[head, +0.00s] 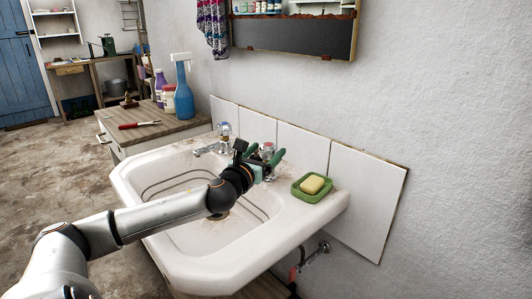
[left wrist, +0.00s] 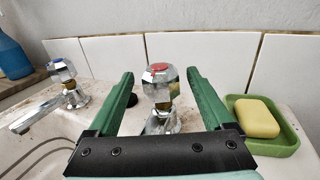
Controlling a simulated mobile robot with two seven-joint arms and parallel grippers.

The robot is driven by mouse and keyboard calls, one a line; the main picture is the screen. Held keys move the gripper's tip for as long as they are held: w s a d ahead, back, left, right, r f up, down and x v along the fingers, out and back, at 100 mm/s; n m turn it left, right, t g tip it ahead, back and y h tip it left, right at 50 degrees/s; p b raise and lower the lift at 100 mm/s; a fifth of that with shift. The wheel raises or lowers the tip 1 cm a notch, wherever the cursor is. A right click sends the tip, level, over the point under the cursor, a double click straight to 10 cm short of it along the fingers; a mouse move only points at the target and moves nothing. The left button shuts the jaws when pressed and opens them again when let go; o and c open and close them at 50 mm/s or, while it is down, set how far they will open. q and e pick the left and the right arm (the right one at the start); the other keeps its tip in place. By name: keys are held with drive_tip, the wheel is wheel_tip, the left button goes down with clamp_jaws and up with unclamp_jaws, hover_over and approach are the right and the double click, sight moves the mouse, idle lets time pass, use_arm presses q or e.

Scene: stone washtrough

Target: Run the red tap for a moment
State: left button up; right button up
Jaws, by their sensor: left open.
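The red tap (left wrist: 161,84) has a clear faceted knob with a red cap on a chrome body. In the left wrist view it stands between the two green fingers of my left gripper (left wrist: 160,90), with a gap on each side. In the head view the red tap's knob (head: 267,147) shows at the back of the basin, partly hidden by my left gripper (head: 265,157), which is open around it. Its spout is hidden there. My right gripper is not in view.
The blue tap (head: 225,130) stands left of the red one, also in the left wrist view (left wrist: 62,75). A green dish (head: 302,194) with yellow soap (head: 312,184) sits close on the right. White tiles (head: 363,200) rise behind. A counter (head: 150,123) with bottles stands left of the white basin (head: 230,280).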

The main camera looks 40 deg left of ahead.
use_arm(q)
drive_tip(key=shift+w, duration=0.1)
drive_tip(key=shift+c, duration=0.2)
clamp_jaws()
idle(0.5)
